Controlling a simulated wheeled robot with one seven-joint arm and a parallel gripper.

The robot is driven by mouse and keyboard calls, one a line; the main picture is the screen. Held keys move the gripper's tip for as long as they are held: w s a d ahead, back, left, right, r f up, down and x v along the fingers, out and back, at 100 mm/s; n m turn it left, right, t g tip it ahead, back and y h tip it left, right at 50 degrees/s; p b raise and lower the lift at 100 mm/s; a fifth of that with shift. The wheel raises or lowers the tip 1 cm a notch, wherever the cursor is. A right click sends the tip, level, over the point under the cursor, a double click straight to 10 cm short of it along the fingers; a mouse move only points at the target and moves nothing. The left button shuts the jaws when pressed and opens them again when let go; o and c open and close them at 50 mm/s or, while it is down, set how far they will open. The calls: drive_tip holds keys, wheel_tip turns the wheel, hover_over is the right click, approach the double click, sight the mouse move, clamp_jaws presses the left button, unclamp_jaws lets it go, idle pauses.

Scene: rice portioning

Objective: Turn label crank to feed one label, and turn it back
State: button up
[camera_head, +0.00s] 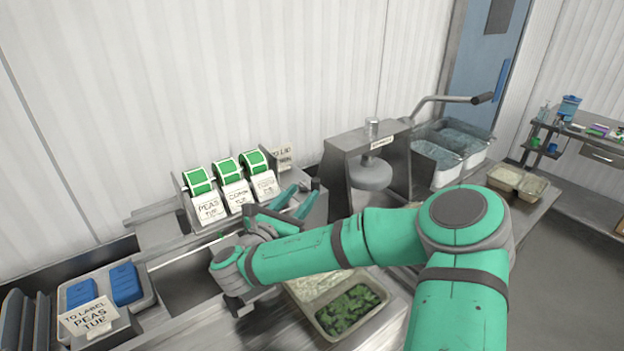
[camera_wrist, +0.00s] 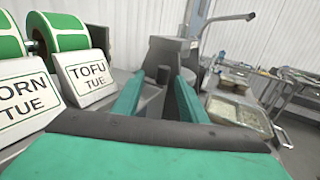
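My gripper (camera_head: 296,199) is open, with its two green fingers apart, just right of the label rolls. In the wrist view the gripper (camera_wrist: 160,84) shows the same gap. A dark upright knob (camera_wrist: 162,75), which looks like the label crank's handle, stands between or just beyond the fingertips; I cannot tell which, nor see contact. The crank is not clear in the head view, where my fingers cover that area. Three green-and-white label rolls (camera_head: 227,168) stand in a row behind signs.
A grey press (camera_head: 370,171) with a long lever (camera_head: 447,100) stands right of my gripper. Food trays, one with greens (camera_head: 349,308), lie below my arm.

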sight(315, 185)
drive_tip(key=x, duration=0.3)
drive_tip(key=d+x, duration=0.1)
drive_tip(key=x, duration=0.1)
drive_tip(key=shift+d, duration=0.2)
drive_tip(key=shift+w+d, duration=0.1)
drive_tip(key=shift+w, duration=0.75)
drive_tip(key=shift+d+r, duration=0.1)
clamp_jaws()
